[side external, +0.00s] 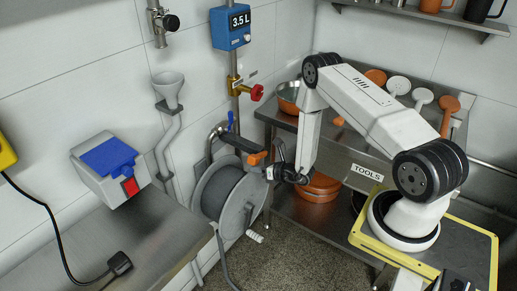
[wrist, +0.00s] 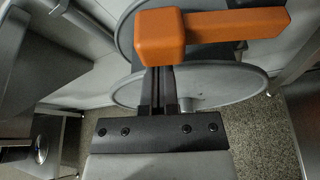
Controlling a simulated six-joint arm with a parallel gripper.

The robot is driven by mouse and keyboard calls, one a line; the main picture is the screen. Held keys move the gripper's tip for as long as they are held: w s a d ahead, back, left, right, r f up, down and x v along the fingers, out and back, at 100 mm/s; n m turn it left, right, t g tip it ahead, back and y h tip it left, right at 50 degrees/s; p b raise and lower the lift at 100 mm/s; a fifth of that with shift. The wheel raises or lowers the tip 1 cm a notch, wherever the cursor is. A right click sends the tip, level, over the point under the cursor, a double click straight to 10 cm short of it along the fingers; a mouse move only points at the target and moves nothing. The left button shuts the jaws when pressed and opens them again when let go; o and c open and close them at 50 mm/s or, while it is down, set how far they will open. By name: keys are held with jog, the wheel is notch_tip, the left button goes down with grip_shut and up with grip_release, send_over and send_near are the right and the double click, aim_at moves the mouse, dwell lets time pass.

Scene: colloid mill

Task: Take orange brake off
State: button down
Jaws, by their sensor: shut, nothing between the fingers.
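The orange brake (side external: 257,158) sits at the upper right of the grey hose reel (side external: 207,197) on the wall. In the wrist view the brake (wrist: 235,24) is a blocky orange head with a lever pointing right, in front of the grey reel disc (wrist: 235,80). My gripper (side external: 270,172) is beside the brake in the side view. In the wrist view my gripper (wrist: 158,70) is shut and empty, its fingertips at the lower edge of the orange head. I cannot tell whether they touch it. The head hides what lies behind it.
A steel counter (side external: 150,235) with a plug on it is at the left. A blue-lidded box (side external: 110,165) hangs on the wall. A shelf marked TOOLS (side external: 367,172) with pans stands right of the reel. A red-handled valve (side external: 256,92) is above.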

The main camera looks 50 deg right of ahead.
jog(key=shift+r, duration=0.1)
jog(key=shift+d+r+m+t+y, duration=0.2)
jog(key=shift+r+m+y, duration=0.2)
jog(key=shift+r+m, duration=0.35)
jog(key=shift+d+r+m+t+y, duration=0.1)
jog(key=shift+d+r+m+y, duration=0.1)
jog(key=shift+r+m+y, duration=0.35)
jog(key=d+r+m+t+y, duration=0.2)
jog(key=d+r+m, duration=0.3)
jog(key=m, duration=0.3)
jog(key=shift+d, duration=0.25)
jog(key=shift+d, duration=0.15)
send_near(257, 161)
jog(key=shift+s+d+r, duration=0.1)
jog(key=shift+d+r, duration=0.15)
jog(key=shift+r, duration=0.55)
jog(key=shift+s+d+r, duration=0.1)
jog(key=shift+d+r, duration=0.1)
jog(key=shift+r, duration=0.6)
jog(key=shift+s+d+r, duration=0.1)
jog(key=shift+d+r, duration=0.15)
jog(key=shift+r, duration=0.6)
